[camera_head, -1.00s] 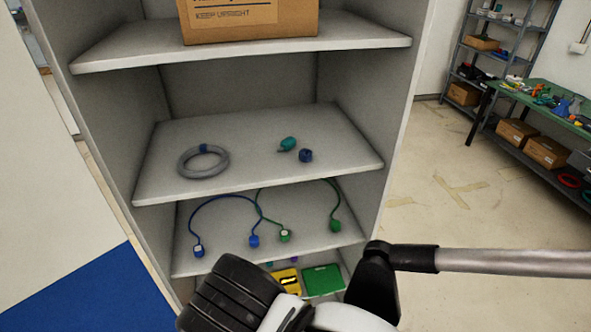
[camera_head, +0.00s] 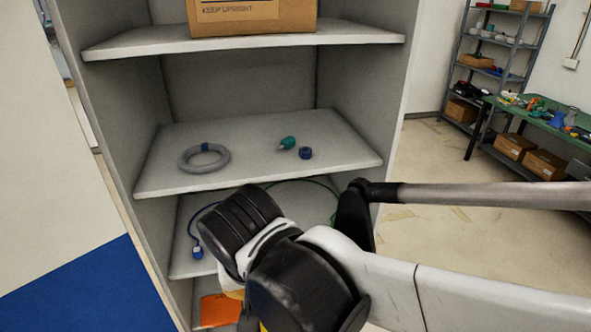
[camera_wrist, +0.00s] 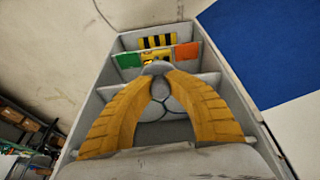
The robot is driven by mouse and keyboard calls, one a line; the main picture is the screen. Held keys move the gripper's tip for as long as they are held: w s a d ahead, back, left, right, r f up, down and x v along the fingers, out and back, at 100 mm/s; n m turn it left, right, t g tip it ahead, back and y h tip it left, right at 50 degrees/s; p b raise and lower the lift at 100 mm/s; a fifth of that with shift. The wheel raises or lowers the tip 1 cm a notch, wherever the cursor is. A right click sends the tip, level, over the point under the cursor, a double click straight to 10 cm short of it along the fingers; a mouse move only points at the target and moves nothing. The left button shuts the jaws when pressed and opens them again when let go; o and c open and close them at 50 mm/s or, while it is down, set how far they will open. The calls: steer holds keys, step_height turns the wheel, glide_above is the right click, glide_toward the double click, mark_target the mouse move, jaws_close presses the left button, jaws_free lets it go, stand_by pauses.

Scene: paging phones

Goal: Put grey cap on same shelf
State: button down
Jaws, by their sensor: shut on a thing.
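In the wrist view, the two yellow fingers of my gripper (camera_wrist: 158,78) are closed at their tips on a small grey rounded thing, which I take to be the grey cap (camera_wrist: 157,68). It is held in front of the open shelf unit (camera_wrist: 110,92). In the head view my arm hides the cap and most of the gripper. The shelf at mid-height (camera_head: 240,160) carries a grey coiled ring (camera_head: 222,160), a teal bulb-shaped piece (camera_head: 288,142) and a dark blue cap (camera_head: 305,153).
The lower shelf (camera_head: 182,262) holds a blue cable (camera_head: 197,252) and a green cable (camera_head: 320,184), partly hidden by my arm. An orange piece (camera_head: 220,311) lies at the bottom. A cardboard box (camera_head: 250,14) is on the top shelf. A workbench (camera_head: 540,120) stands at right.

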steer(key=w+d+f+m+b, duration=0.1)
steer(key=w+d+f+b, duration=0.35)
steer(key=w, duration=0.35)
steer(key=w+d+f+m+b, duration=0.1)
steer(key=w+d+f+b, duration=0.3)
steer(key=w, duration=0.5)
steer(key=w+d+f+m+h+b, duration=0.1)
steer(key=w+d+f+b, duration=0.35)
steer(key=w+d, duration=0.3)
steer(key=w+d+f+b, duration=0.4)
steer(key=w+d+b, duration=0.15)
steer(key=d, duration=0.35)
steer(key=s+f, duration=1.6)
steer(key=f, duration=0.2)
steer(key=shift+s+d, duration=0.2)
steer(key=shift+d, duration=0.2)
